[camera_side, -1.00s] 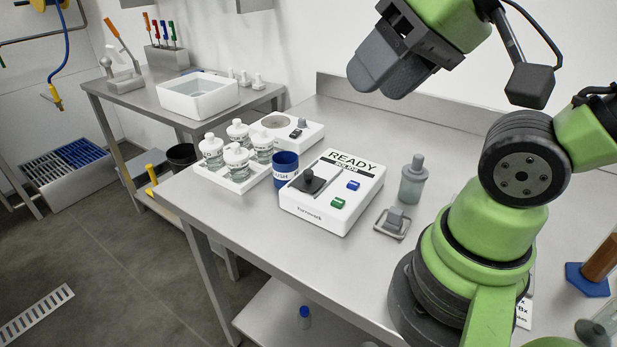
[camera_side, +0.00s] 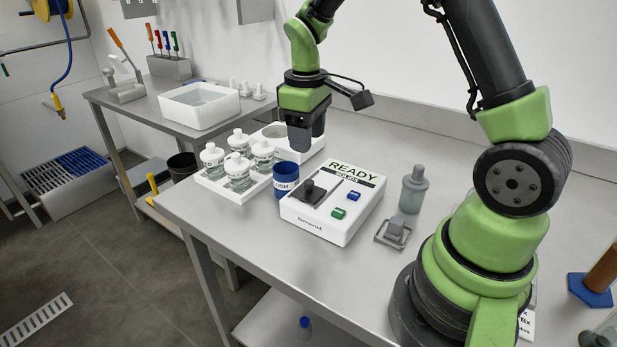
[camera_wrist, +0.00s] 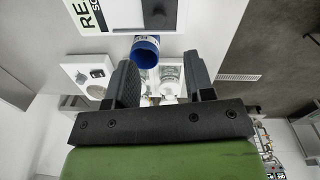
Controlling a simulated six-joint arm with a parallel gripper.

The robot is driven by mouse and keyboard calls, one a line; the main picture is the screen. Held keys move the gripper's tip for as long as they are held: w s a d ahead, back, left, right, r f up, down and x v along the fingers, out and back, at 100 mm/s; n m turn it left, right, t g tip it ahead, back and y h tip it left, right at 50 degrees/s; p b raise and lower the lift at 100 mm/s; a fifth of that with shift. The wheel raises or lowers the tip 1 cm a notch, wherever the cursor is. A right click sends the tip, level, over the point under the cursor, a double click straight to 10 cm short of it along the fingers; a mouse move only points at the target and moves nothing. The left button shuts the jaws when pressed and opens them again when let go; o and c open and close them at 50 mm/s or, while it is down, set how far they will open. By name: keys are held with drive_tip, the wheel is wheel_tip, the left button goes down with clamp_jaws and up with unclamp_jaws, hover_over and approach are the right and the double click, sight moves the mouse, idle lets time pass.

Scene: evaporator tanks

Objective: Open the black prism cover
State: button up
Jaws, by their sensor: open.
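The black prism cover (camera_side: 318,193) is a flat dark plate with a round knob, lying closed on the left part of the white READY instrument (camera_side: 345,228). In the wrist view the cover (camera_wrist: 158,12) shows at the top edge, partly cut off, on the instrument (camera_wrist: 110,14). My gripper (camera_side: 304,148) points down, above and behind the instrument, near the white box with a round recess and the blue cup. Its two dark fingers also show in the wrist view (camera_wrist: 162,75), spread apart with nothing held between them. It is apart from the cover.
A blue cup (camera_side: 286,177) stands just left of the instrument. A white tray (camera_side: 232,190) holds several white-capped bottles. The white box (camera_side: 270,140) is partly hidden by my gripper. A grey bottle (camera_side: 413,190) and a small metal holder (camera_side: 394,232) stand right of the instrument.

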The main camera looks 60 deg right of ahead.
sight(309, 182)
drive_tip(key=f, duration=1)
drive_tip(key=shift+d, duration=0.25)
